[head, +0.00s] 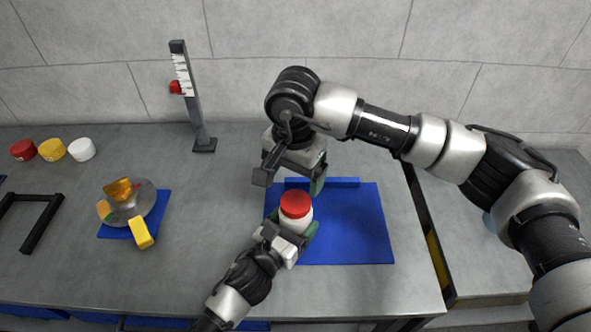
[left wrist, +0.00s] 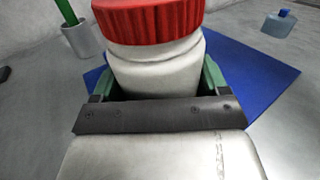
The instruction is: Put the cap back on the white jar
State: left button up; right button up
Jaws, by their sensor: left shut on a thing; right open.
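The white jar (head: 297,222) stands on the blue mat (head: 355,225) near its left side. The red ribbed cap (head: 295,203) sits on top of the jar. In the left wrist view the cap (left wrist: 148,20) looks roughly level over the jar's neck (left wrist: 160,68); whether it is screwed tight I cannot tell. My left gripper (head: 292,228) is shut around the jar's body, with its green pads (left wrist: 212,78) at the sides. My right gripper (head: 291,182) is open and empty just behind and above the cap, apart from it.
Red (head: 23,150), yellow (head: 52,149) and white (head: 81,149) round pieces stand at the back left. A round metal device (head: 130,205) sits on a small blue mat. A scale post (head: 190,95) with a red slider stands at the back. A black frame (head: 40,225) lies far left.

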aim_at(295, 201)
jog(key=n, duration=0.6)
jog(key=shift+d+r, duration=0.1)
jog(key=shift+r, duration=0.05)
jog(key=n, duration=0.4)
jog(key=shift+r+n, duration=0.1)
jog(key=shift+n, duration=0.3)
jog(key=shift+f, duration=4)
